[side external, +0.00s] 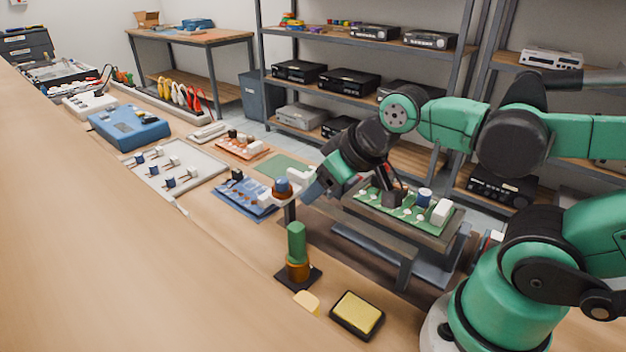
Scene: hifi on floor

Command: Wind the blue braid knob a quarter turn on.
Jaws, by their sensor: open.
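The blue knob (282,184) sits on top of a copper-brown round piece (283,194), which I take to be the braid spool, at the upper end of a dark post. My gripper (299,180) is at the knob's right side, with a pale finger close by it. The jaws are open. I cannot tell whether a finger touches the knob, and the far finger is hard to make out. The knob's turn angle is too small to read.
A green cylinder with an amber lower part (297,250) stands below the knob on a black base. A yellow sponge tray (357,314) lies in front. A green circuit board (405,212) rests on a raised frame to the right. A blue board (243,196) lies to the left.

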